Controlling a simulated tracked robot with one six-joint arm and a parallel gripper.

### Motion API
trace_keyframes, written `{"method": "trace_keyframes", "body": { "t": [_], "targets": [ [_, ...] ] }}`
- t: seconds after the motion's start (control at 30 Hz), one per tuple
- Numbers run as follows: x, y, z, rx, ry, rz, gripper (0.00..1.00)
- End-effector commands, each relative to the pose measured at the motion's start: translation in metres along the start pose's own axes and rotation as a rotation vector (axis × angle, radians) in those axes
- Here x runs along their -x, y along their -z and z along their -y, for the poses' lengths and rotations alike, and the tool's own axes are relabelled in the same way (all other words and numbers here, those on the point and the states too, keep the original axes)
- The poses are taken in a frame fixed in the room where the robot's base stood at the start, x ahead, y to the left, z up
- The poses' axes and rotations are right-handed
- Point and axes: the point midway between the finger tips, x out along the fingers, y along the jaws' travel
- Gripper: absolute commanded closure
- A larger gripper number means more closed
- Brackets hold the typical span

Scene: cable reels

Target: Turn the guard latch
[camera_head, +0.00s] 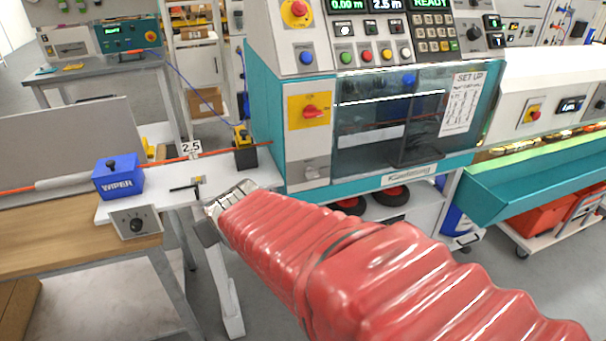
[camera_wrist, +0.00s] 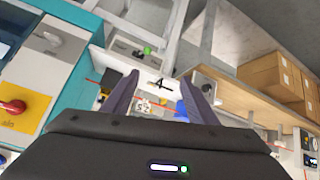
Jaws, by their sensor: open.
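The machine front has a grey panel with a small silver turn handle (camera_head: 311,172), which looks like the guard latch, left of the dark see-through guard (camera_head: 390,120). The handle also shows at the upper left of the wrist view (camera_wrist: 48,40). Above it in the head view is a red rotary switch (camera_head: 312,112) on a yellow plate; it shows at the left edge of the wrist view (camera_wrist: 14,106). My gripper (camera_wrist: 162,97) is open and empty, its fingers apart. In the head view it is left of the machine, near the white shelf, apart from the handle.
A wooden bench (camera_head: 60,235) stands at left. A teal trough (camera_head: 540,185) extends right.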

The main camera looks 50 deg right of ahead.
Motion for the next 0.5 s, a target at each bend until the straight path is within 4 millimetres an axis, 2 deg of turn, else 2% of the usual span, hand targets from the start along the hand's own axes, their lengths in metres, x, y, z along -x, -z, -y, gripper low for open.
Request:
{"method": "trace_keyframes", "body": {
  "t": [0.03, 0.2, 0.3, 0.5],
  "targets": [
    [-0.014, 0.0, -0.016, -0.009, -0.026, -0.014, 0.47],
    [-0.049, 0.005, -0.061, -0.021, -0.078, -0.098, 0.47],
    [-0.067, 0.004, -0.093, -0.032, -0.127, -0.153, 0.47],
    [-0.094, -0.007, -0.141, -0.048, -0.16, -0.256, 0.47]
  ]
}}
